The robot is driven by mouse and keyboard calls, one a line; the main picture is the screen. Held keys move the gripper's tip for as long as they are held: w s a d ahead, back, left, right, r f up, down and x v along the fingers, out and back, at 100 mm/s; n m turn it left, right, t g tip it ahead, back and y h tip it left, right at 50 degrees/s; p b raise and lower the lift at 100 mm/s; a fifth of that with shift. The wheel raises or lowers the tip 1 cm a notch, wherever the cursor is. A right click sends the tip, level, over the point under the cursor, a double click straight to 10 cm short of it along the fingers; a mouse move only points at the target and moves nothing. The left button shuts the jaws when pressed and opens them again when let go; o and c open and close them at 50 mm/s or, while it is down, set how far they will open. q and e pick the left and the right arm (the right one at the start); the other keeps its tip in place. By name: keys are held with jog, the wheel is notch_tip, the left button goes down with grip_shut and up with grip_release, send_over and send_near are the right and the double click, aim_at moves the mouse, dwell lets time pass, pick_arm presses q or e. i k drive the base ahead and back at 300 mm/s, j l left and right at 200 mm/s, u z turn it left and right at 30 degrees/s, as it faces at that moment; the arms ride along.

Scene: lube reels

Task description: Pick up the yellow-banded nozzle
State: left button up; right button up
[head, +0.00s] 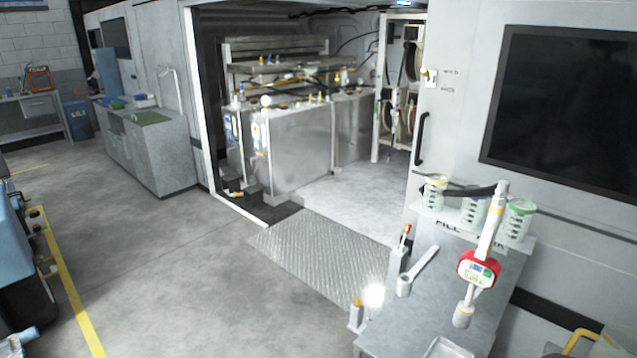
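A nozzle (487,243) with a red meter body stands upright at the right, over the grey metal bench (430,290). A narrow yellowish band seems to show on its pale upper tube, but it is too small to be sure. Its lower end meets a pale round cup or holder (463,316) on the bench. A black hose (455,190) runs near its top. Neither of my grippers is in view.
Several clear containers with green rims (518,219) stand on a shelf behind the nozzle. A grey lever-like piece (422,272) and an orange-topped post (356,312) are at the bench's left. The grey floor (180,270) on the left is largely clear.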

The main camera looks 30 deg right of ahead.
aim_at(474, 276)
jog(key=i+z, duration=0.4)
jog(key=i+j+z, duration=0.15)
jog(key=z, duration=0.2)
jog(key=i+j+z, duration=0.25)
jog(key=z, duration=0.15)
jog(key=i, duration=0.1)
